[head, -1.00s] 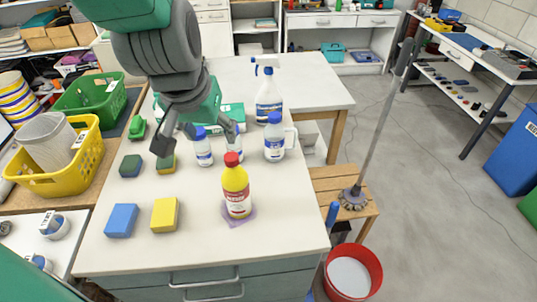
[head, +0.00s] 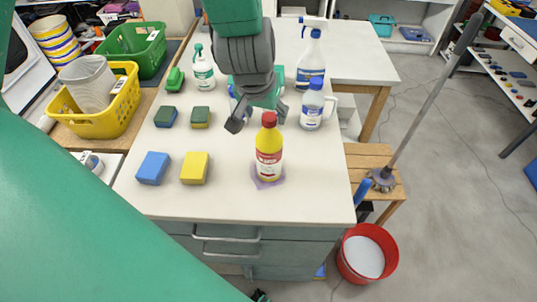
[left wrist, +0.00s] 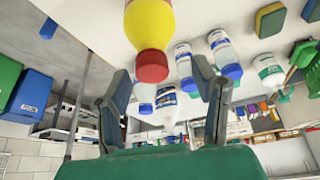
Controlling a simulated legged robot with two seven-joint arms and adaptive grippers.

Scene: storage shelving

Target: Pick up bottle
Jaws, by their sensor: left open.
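A yellow bottle (head: 269,160) with a red cap and a red and white label stands upright on a small purple cloth (head: 262,184) on the white worktop. My left gripper (head: 258,117) is open and empty, its fingers showing just behind and above the red cap in the head view. In the left wrist view, the open fingers (left wrist: 165,105) spread on both sides below the yellow bottle (left wrist: 148,22), whose red cap (left wrist: 152,66) points toward the gap between them. The picture there is upside down. No contact with the bottle shows. My right gripper is not in view.
White bottles with blue caps (head: 312,104) and a spray bottle (head: 310,62) stand behind to the right. Another bottle (head: 203,72) is at the back left. A blue sponge (head: 153,168) and a yellow sponge (head: 195,168) lie left. A red bucket (head: 346,262) stands on the floor.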

